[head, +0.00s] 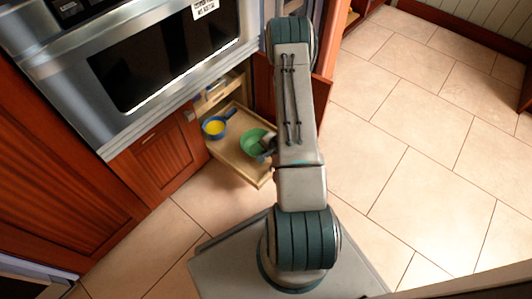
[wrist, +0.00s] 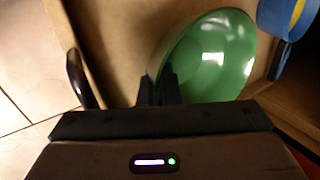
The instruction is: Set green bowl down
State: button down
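The green bowl (head: 253,142) is at the open wooden drawer (head: 228,151) under the microwave. In the wrist view the bowl (wrist: 215,58) fills the upper middle right, with its near rim between my two dark fingers. My gripper (wrist: 158,88) is shut on that rim. The bowl is over the drawer floor (wrist: 115,45); I cannot tell whether it touches it. In the head view my arm hides most of my gripper and the bowl's right side.
A blue pan with yellow inside (head: 214,128) sits in the drawer left of the bowl. A dark curved handle (wrist: 80,78) shows at the drawer's edge. The microwave (head: 165,55) is above, and an open red cabinet door (head: 321,98) stands right. Tiled floor (head: 420,150) is clear.

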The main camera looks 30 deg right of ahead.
jog(key=c, duration=1.6)
grip_release()
jog(key=p+v, duration=0.4)
jog(key=v, duration=0.7)
jog(key=w+a+r+n+g+y, duration=0.1)
jog(key=a+r+n+y, duration=0.25)
jog(key=a+r, duration=0.6)
jog(key=w+a+r+n+y, duration=0.15)
jog(key=a+r+n, duration=0.25)
jog(key=a+r, duration=0.55)
jog(key=s+a+r+n+g+h, duration=0.1)
jog(key=s+a+r+n+g, duration=0.25)
jog(key=s+r, duration=0.55)
jog(key=s+d+r+n+h, duration=0.1)
jog(key=r+h, duration=0.1)
jog(key=s+d+r+n+h, duration=0.1)
jog(key=s+r+h, duration=0.1)
jog(key=r, duration=0.1)
jog(key=s+d+r+n+h, duration=0.1)
jog(key=s+d+r+h, duration=0.1)
jog(key=r, duration=0.1)
jog(key=shift+s+t, duration=0.15)
jog(key=shift+t, duration=0.1)
